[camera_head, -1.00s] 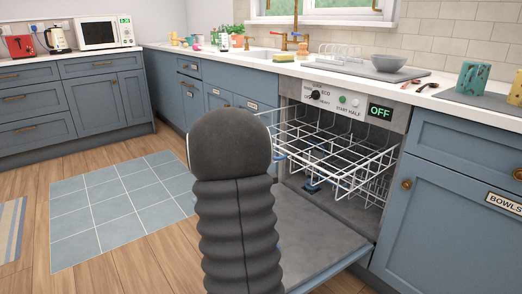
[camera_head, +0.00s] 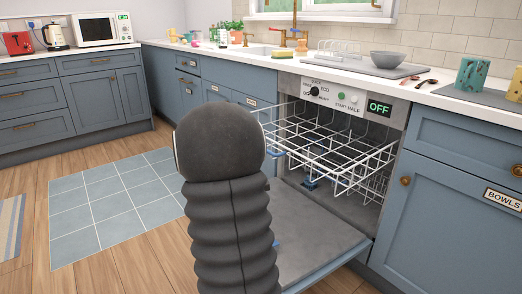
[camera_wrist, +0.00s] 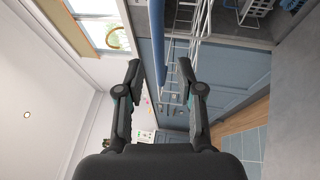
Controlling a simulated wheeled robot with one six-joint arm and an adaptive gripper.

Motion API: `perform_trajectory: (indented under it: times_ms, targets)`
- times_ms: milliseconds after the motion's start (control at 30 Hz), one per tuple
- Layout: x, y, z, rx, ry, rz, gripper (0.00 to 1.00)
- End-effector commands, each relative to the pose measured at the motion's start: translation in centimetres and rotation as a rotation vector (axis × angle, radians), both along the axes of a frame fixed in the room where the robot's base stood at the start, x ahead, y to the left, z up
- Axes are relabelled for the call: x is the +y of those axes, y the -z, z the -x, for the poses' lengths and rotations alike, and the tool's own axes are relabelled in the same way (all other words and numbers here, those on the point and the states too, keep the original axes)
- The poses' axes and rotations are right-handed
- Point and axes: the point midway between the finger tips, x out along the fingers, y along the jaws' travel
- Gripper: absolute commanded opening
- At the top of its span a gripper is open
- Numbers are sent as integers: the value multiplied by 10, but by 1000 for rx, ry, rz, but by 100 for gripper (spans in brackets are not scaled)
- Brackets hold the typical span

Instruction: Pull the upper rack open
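The upper rack (camera_head: 325,150) is a white wire basket, slid part-way out of the dishwasher (camera_head: 345,95) in the head view. Its front end is partly hidden behind my arm. In the wrist view the rack's white wires (camera_wrist: 203,22) run beside a blue bar (camera_wrist: 157,40), which looks like its front handle. My gripper (camera_wrist: 160,66) is open. The blue bar lies between its two fingers in the picture, with a gap on both sides; I cannot tell whether it touches them in depth. My arm hides the gripper in the head view.
The dishwasher door (camera_head: 315,235) is folded down below the rack. A cupboard labelled BOWLS (camera_head: 450,200) stands to the right. The counter above holds a grey bowl (camera_head: 387,60) and mugs. Open floor with a blue tiled mat (camera_head: 115,205) lies to the left.

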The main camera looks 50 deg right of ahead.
Motion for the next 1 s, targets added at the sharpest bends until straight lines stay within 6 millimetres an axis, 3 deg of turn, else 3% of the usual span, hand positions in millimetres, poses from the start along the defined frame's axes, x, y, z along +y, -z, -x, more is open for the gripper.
perform_trajectory:
  times_ms: [200,400,1000]
  targets:
    - [43,8,6,2,-4,-1,37]
    - [66,12,10,0,-1,-1,37]
    - [73,13,12,0,1,0,37]
